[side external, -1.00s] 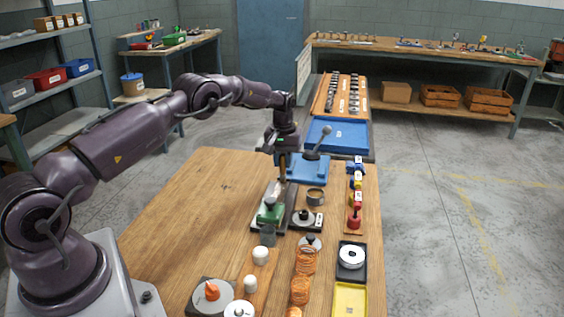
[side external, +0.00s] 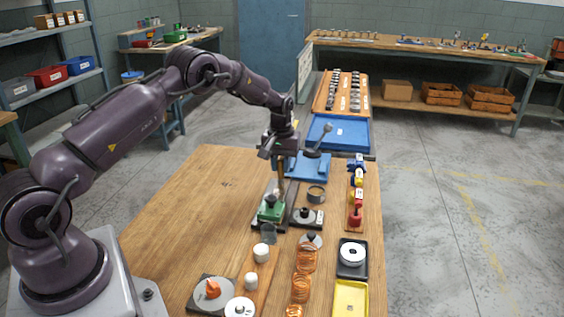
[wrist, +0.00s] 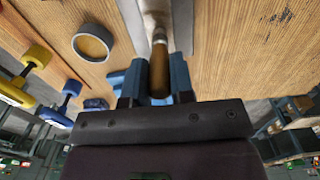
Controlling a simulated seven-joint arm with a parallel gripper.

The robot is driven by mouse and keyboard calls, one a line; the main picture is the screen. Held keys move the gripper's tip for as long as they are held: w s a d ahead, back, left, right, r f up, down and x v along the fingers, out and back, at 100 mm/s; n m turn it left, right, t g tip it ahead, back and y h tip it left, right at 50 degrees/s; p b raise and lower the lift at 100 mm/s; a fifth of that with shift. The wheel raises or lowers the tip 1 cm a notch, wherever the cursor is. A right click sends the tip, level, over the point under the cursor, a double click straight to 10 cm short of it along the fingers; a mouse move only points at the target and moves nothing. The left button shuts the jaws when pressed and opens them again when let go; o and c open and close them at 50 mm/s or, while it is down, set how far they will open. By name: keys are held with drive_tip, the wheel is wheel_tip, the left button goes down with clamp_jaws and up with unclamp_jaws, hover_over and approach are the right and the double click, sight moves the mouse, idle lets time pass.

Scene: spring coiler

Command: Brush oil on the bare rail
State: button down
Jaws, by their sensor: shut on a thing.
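My gripper (side external: 281,158) is shut on a brown wooden handle (wrist: 160,72), which I take to be the brush's. It points down over the rail strip and also shows in the side view (side external: 281,177). The pale metal rail (wrist: 153,12) runs beneath the handle in the wrist view. In the side view a green block (side external: 271,208) sits at the rail's near end. The brush's lower end is too small to make out, so I cannot tell whether it touches the rail. No oil can be made out on the rail.
A round cup (side external: 316,193) and a dark base with a knob (side external: 305,216) are to the right. A blue fixture with a lever (side external: 308,166) is behind. The table's left side is clear.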

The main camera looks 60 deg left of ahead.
drive_tip(key=shift+s+d, duration=1.25)
drive_tip(key=shift+s+d, duration=1.2)
drive_tip(key=shift+s, duration=0.05)
drive_tip(key=shift+w+a+f, duration=0.1)
drive_tip(key=shift+w+a, duration=2.2)
drive_tip(key=shift+a, duration=0.05)
drive_tip(key=shift+w+a, duration=0.25)
drive_tip(key=shift+w, duration=0.1)
drive_tip(key=shift+w+a, duration=1.15)
drive_tip(key=shift+a, duration=0.05)
wheel_tip(320, 180, up, 7)
drive_tip(key=shift+r, duration=0.2)
